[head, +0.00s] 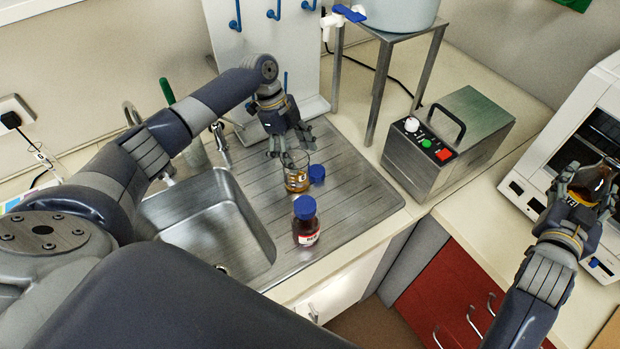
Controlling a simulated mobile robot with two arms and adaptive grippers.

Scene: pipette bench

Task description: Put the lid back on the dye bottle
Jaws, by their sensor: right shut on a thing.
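A small bottle with a blue cap (305,207), dark red contents and a white-and-red label stands upright on the steel drainboard. A separate blue lid (317,173) lies on the drainboard beside a glass beaker (297,181) with amber liquid. My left gripper (291,150) is over the beaker's rim with its fingers spread; I cannot tell whether they touch the glass. My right gripper (590,198) is shut on a brown bottle (596,180) at the far right, in front of the white machine. The top of that bottle is hard to make out. I cannot tell which bottle is the dye bottle.
A sink (208,222) is left of the ribbed drainboard (355,203). A metal box with a handle (450,140) stands right of the drainboard. A steel stand (383,75) carries a large tub behind. A white machine (570,150) stands at right.

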